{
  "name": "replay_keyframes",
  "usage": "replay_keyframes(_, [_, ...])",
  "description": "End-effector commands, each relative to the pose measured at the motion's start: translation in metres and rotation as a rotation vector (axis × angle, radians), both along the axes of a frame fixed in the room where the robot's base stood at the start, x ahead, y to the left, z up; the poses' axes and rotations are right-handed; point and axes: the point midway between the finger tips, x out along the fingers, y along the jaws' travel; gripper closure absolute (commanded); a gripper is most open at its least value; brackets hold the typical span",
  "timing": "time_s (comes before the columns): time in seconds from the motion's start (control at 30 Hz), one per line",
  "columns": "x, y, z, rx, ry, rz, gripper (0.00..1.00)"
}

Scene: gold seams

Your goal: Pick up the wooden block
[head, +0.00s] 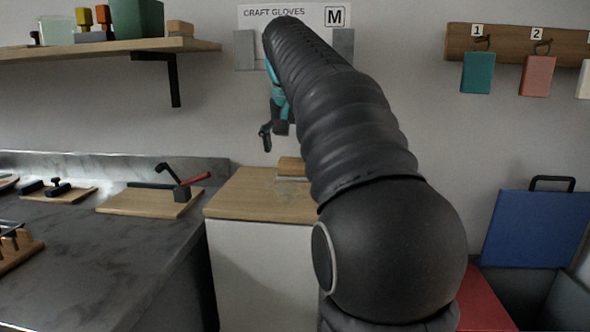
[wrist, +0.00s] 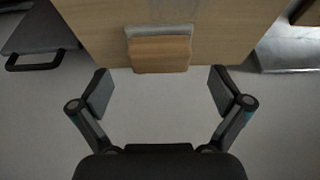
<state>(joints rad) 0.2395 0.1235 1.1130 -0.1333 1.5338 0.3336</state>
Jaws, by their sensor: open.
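The wooden block (wrist: 160,54) lies on a light grey pad (wrist: 160,29) near the edge of a wooden cabinet top in the wrist view. In the head view the block (head: 291,166) shows only partly, as my arm covers its right side. My gripper (wrist: 160,92) is open and empty, its two fingers spread wider than the block. In the wrist view the block appears ahead of the gap between the fingers, apart from both. In the head view my gripper (head: 270,137) hangs above the cabinet top; one finger shows and the rest is hidden.
The cabinet's wooden top (head: 240,192) is otherwise bare where visible. A dark stone counter (head: 130,245) with tool boards stands at left. A wall shelf (head: 110,50) holds several things. At right are hanging tags (head: 478,73) and a blue lidded bin (head: 530,228).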

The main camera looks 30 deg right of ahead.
Motion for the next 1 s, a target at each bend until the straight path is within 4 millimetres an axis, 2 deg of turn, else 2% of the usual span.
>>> replay_keyframes(0.3, [0.012, -0.009, -0.040, 0.000, 0.003, -0.002, 0.00])
replay_keyframes(0.57, [0.013, -0.010, -0.042, 0.000, 0.001, -0.001, 0.00])
replay_keyframes(0.67, [0.013, -0.010, -0.042, 0.001, 0.001, -0.001, 0.22])
replay_keyframes(0.8, [0.013, -0.009, -0.042, 0.001, 0.001, -0.001, 0.57])
replay_keyframes(1.0, [0.013, -0.009, -0.042, 0.001, 0.001, 0.000, 0.58])
